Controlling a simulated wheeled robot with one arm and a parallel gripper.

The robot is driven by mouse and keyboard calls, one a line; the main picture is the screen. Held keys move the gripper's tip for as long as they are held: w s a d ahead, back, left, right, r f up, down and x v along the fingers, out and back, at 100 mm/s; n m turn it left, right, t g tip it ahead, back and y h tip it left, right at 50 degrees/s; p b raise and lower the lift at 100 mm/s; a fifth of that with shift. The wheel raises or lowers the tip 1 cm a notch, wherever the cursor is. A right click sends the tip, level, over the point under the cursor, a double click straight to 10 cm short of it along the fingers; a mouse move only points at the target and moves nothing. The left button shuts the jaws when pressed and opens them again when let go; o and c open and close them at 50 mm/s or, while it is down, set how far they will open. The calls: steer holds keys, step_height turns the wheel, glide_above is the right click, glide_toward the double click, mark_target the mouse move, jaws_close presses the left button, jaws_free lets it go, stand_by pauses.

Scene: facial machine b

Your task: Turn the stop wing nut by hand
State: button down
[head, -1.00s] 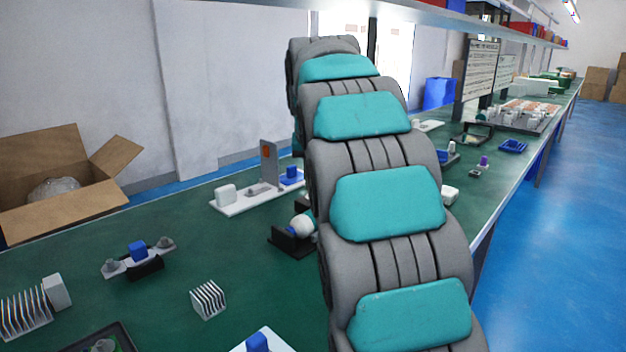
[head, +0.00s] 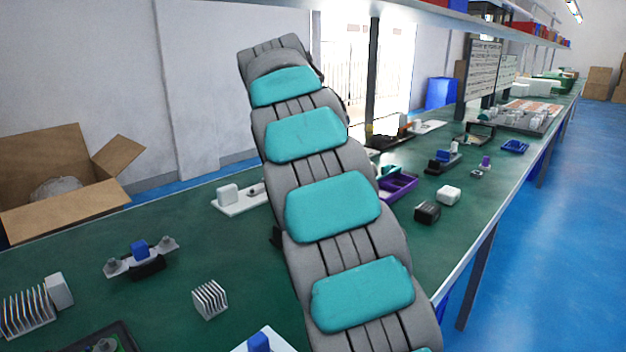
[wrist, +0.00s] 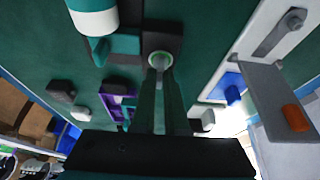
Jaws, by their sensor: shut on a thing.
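A white cylinder with a teal band (wrist: 94,18) sits beside the black block. In the head view, my own grey and teal arm hides the gripper and most of this fixture.
A white plate (wrist: 240,62) with a grey upright bracket (wrist: 275,95) and orange piece stands close at right in the wrist view. A purple tray (head: 398,187), a black box (head: 427,212) and a white block (head: 448,195) lie right of my arm. A finned white block (head: 209,299) is at left.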

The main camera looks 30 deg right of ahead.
steer(key=shift+r, duration=0.15)
stand_by(0.4)
steer(key=c, duration=0.9)
jaws_free()
steer(key=shift+v, duration=1.25)
steer(key=shift+a+r, duration=0.15)
steer(key=shift+a, duration=0.15)
steer(key=s+a, duration=0.1)
steer(key=a, duration=0.2)
steer(key=s+a+b, duration=0.1)
steer(key=a, duration=0.3)
steer(key=s+a, duration=0.2)
steer(key=a, duration=0.2)
steer(key=shift+s, duration=0.1)
